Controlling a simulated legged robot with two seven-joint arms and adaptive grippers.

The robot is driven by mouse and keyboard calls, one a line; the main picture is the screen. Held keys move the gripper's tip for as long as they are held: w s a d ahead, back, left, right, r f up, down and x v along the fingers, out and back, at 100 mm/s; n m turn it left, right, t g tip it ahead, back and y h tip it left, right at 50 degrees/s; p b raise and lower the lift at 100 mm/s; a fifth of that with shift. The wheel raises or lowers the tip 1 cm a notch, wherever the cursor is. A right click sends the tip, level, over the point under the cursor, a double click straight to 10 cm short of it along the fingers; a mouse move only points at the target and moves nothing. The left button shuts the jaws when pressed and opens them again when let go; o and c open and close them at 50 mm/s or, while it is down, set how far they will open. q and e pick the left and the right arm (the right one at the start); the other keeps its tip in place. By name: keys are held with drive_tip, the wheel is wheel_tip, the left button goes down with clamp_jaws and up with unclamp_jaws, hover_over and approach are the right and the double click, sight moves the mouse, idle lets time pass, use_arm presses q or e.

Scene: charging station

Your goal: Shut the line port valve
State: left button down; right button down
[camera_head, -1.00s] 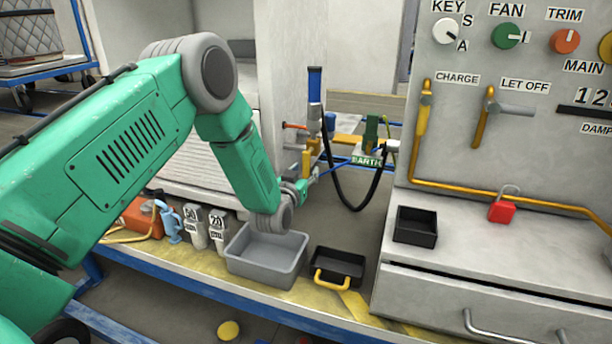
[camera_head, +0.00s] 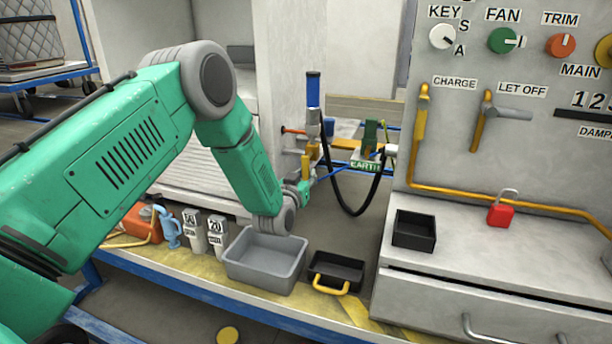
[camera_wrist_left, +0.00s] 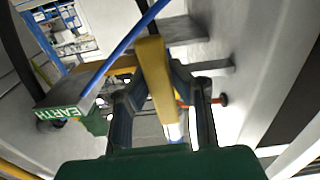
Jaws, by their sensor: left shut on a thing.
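My left gripper (camera_head: 307,176) is at the pipework in the middle of the head view, partly hidden by my own arm and by fittings. In the left wrist view its two dark fingers (camera_wrist_left: 156,84) are shut on a yellow lever (camera_wrist_left: 157,75), which runs between them. The yellow part also shows in the head view (camera_head: 312,155), just above the gripper. I take this lever to be the line port valve's handle; no label for it is readable. A blue-handled nozzle (camera_head: 313,90) with a black hose stands upright just above it. My right gripper is not in view.
A green EARTH label (camera_head: 365,166) and clamp sit right of the gripper. The black hose (camera_head: 352,210) hangs in a loop there. A grey bin (camera_head: 266,284) and a black tray (camera_head: 336,270) stand below. The control panel (camera_head: 460,140) is at right.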

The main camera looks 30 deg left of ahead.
use_arm(q)
drive_tip(key=shift+w+d+r+n, duration=0.1)
drive_tip(key=shift+d+r+n, duration=0.55)
drive_tip(key=shift+n, duration=2.25)
drive_tip(key=shift+w+d+r+n, duration=0.15)
drive_tip(key=shift+d+r+n, duration=0.45)
drive_tip(key=shift+n, duration=2.3)
drive_tip(key=shift+w+d+r+n, duration=0.1)
drive_tip(key=shift+d+r+n, duration=0.5)
drive_tip(key=shift+n, duration=2.3)
drive_tip(key=c, duration=1.4)
unclamp_jaws()
drive_tip(key=shift+a, duration=0.1)
drive_tip(key=shift+r, duration=0.1)
